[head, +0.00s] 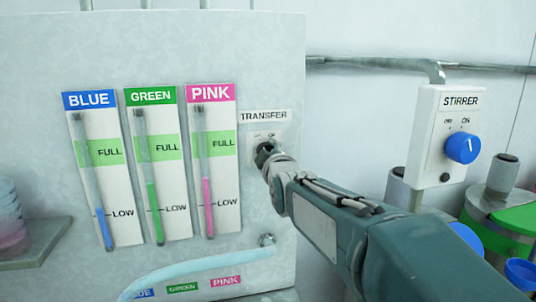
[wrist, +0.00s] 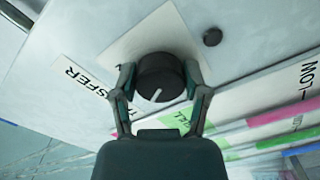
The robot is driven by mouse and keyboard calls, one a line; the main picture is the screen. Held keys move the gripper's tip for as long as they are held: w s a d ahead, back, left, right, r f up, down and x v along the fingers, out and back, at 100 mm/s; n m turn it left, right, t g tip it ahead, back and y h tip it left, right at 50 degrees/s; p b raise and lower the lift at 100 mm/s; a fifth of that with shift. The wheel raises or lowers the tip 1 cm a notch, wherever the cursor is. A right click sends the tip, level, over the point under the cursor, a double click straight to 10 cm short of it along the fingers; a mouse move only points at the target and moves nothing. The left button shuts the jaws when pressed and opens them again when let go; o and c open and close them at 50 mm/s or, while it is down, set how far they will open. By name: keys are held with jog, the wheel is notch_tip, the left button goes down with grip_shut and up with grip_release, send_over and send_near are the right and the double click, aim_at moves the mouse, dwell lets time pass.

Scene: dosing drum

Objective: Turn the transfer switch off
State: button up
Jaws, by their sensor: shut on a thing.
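The transfer switch is a round black knob (wrist: 158,78) with a white pointer line, on a pale square plate (head: 261,136) under the TRANSFER label (head: 265,116). My gripper (head: 265,153) reaches the knob from the front right and hides most of it in the head view. In the wrist view, its two fingers (wrist: 160,82) sit on opposite sides of the knob, shut on it. The pointer line shows on the knob's face, toward the palm side of the wrist view. The OFF and ON marks on the plate are too small or hidden to read against it.
Blue (head: 94,180), green (head: 155,180) and pink (head: 213,170) level gauges stand left of the switch. A stirrer box (head: 438,120) with a blue knob (head: 462,147) hangs at the right. A pale blue hose (head: 190,270) crosses below the gauges.

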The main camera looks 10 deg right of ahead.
jog(key=o, duration=1)
jog(key=shift+f, duration=0.1)
jog(key=shift+o, duration=0.7)
jog(key=shift+a, duration=0.2)
jog(key=s, duration=1.2)
